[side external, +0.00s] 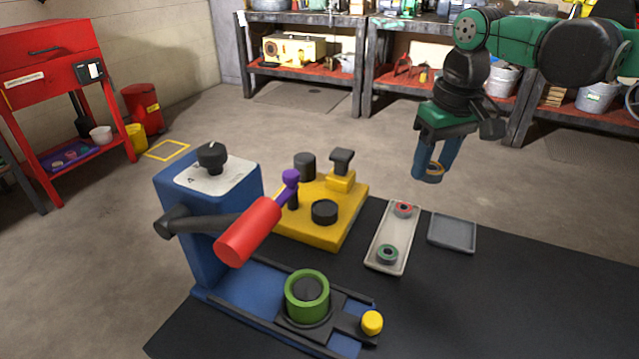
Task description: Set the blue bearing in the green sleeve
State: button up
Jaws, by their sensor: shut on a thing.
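My gripper (433,170) is at the upper right in the side external view, with its blue fingers pointing down. It is shut on a small ring-shaped bearing (434,178), which it holds in the air above and behind the trays. The bearing shows a tan or orange edge and some blue, and the fingers partly hide it. The green sleeve (294,303) is a thick upright ring on the bed of the blue press, with a dark opening in its top. My gripper is far up and to the right of the sleeve.
A light tray (392,243) holds a red bearing (403,210) and a teal bearing (387,254). An empty grey tray (452,233) lies beside it. The blue press (205,240) has a red-handled lever (248,231) above and left of the sleeve. A yellow fixture (322,235) stands behind.

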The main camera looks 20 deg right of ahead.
jog(key=a+f+n, duration=0.1)
jog(key=a+f, duration=0.1)
jog(key=a, duration=0.8)
jog(key=n, duration=0.1)
send_over(306, 288)
notch_tip(306, 288, down, 3)
jog(key=shift+s+d+r, duration=0.1)
jog(key=shift+s+r, duration=0.05)
jog(key=shift+r, duration=0.05)
jog(key=shift+f, duration=1.95)
jog(key=shift+f, duration=0.8)
jog(key=o, duration=1.1)
jog(key=shift+o, duration=0.2)
